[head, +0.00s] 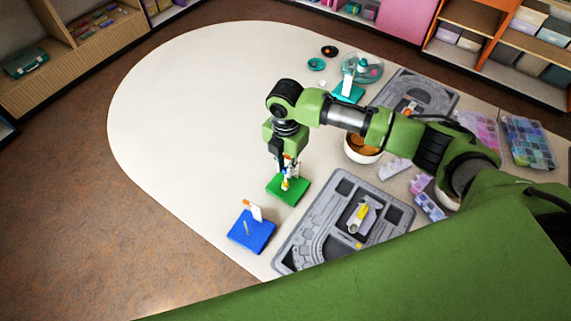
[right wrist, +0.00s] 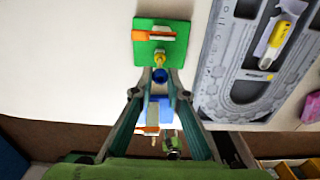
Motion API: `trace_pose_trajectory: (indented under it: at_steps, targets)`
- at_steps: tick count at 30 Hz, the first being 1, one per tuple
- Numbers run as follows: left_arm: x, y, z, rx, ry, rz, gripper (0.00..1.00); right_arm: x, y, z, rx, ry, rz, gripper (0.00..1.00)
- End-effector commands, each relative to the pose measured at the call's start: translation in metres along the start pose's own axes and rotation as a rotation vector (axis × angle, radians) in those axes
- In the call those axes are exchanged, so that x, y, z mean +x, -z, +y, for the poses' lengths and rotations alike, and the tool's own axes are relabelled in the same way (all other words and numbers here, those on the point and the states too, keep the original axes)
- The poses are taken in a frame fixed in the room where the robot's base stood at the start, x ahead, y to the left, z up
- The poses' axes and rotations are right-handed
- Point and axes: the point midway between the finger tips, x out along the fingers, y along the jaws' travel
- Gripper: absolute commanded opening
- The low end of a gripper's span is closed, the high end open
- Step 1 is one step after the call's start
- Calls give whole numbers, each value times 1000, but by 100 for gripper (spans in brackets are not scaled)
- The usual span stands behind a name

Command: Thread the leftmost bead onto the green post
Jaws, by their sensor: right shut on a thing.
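The green board (head: 289,189) lies on the table below my right gripper (head: 287,172). In the right wrist view the green board (right wrist: 145,53) carries an orange-and-white upright piece (right wrist: 153,36). A yellow piece (right wrist: 159,57) stands at the green post's place; I cannot tell if it is a bead on the post. My right gripper (right wrist: 160,73) is shut on a small blue bead (right wrist: 160,76), close to the yellow piece. Whether the bead touches the post is unclear. The post itself is mostly hidden. My left gripper is not in view.
A blue board (head: 251,232) with a thin post and a white-orange card stands nearer the front. A grey tray (head: 300,252) lies right of the green board. A teal board (head: 348,92), bowls and bead boxes (head: 528,142) are farther back. The table's left is clear.

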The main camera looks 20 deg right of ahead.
Motion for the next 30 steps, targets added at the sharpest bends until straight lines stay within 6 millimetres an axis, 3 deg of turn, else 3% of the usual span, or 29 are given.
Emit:
trace_pose_trajectory:
  at_steps: [30]
  targets:
    - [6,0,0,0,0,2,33,16,0,0,0,0,0,6]
